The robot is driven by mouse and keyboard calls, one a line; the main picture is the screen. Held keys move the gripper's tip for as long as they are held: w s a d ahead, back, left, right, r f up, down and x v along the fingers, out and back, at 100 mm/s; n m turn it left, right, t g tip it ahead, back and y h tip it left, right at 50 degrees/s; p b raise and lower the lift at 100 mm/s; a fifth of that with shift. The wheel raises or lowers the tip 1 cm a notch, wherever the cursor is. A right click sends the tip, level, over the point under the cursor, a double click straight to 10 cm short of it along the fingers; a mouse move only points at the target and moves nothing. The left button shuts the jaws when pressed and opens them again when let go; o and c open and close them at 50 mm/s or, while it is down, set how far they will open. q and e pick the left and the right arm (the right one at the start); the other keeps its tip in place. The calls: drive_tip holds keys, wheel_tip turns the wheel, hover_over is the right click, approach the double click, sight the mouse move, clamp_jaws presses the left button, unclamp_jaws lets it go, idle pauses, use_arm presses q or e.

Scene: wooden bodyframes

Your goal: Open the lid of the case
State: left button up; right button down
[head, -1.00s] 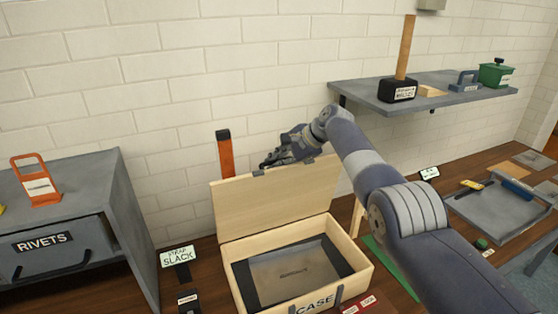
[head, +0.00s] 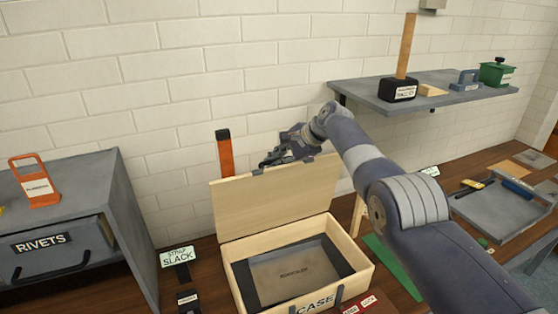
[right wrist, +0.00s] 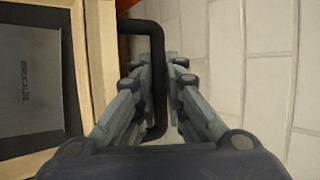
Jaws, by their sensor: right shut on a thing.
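The wooden case (head: 353,263) stands on the bench with its lid (head: 280,195) raised, standing up at the back and leaning toward the wall. Inside the case lies a dark grey panel (head: 290,272) with a small label. My right gripper (head: 268,162) is at the lid's top edge. In the right wrist view its fingers (right wrist: 161,75) are shut on the lid's black handle (right wrist: 157,40), with the bar between them. The handle is mostly hidden by the gripper in the head view. My left gripper is not in view.
A grey rivets cabinet (head: 60,205) stands at the left. An orange strap (head: 226,158) is behind the lid against the wall. A shelf (head: 440,92) with a mallet (head: 398,90) is up at the right. A grey tray (head: 495,212) lies on the bench at the right.

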drive_tip(key=c, duration=1.9)
unclamp_jaws()
drive_tip(key=shift+w+a+r+t, duration=0.35)
drive_tip(key=shift+w+r, duration=0.1)
drive_tip(key=shift+r, duration=0.1)
drive_tip(key=shift+o, duration=1.2)
drive_tip(key=shift+w+f, duration=0.1)
drive_tip(key=shift+f, duration=0.3)
drive_tip(key=shift+d+r, duration=0.45)
drive_tip(key=shift+r, duration=0.15)
drive_tip(key=v, duration=1.1)
